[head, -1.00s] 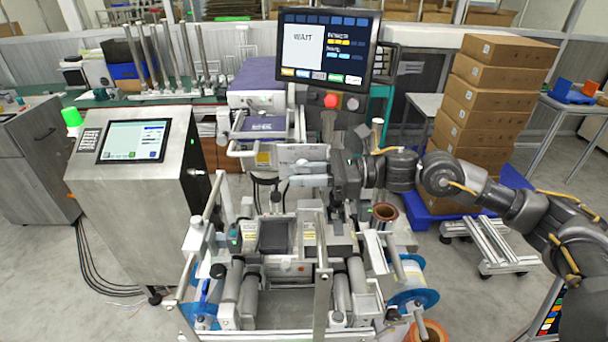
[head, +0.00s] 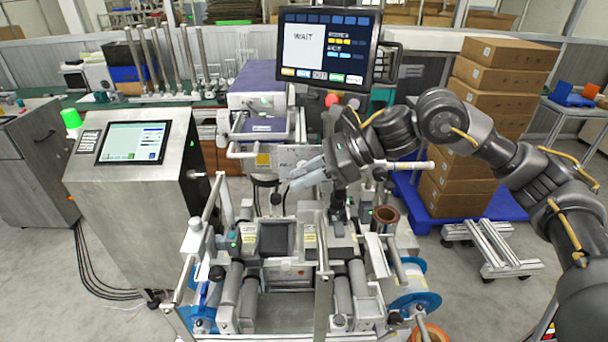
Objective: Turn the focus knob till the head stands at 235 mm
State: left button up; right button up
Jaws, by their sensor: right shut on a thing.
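My right gripper (head: 308,175) reaches in from the right over the middle of the machine, its pale fingers pointing left and slightly down. It is shut at the front of the white print head unit (head: 272,158). The focus knob is hidden by the fingers, so I cannot make out its shape or the head's height in mm. The monitor (head: 326,47) above the machine reads WAIT. My left gripper is not in view.
A steel cabinet with a touch screen (head: 133,143) and a green lamp (head: 72,119) stands at the left. Stacked cartons (head: 489,110) stand at the right behind my arm. Rollers and blue-rimmed reels (head: 413,300) fill the machine's lower front.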

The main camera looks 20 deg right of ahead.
jog(key=shift+s+a+r, duration=0.1)
jog(key=shift+r, duration=0.1)
jog(key=o, duration=0.7)
jog(key=shift+o, duration=0.5)
jog(key=shift+s+r, duration=0.15)
jog(key=shift+s, duration=0.15)
jog(key=shift+w, duration=0.1)
jog(key=shift+w, duration=0.1)
jog(key=shift+d, duration=0.3)
jog(key=b+v, duration=0.3)
jog(key=v, duration=0.7)
jog(key=shift+b, duration=0.4)
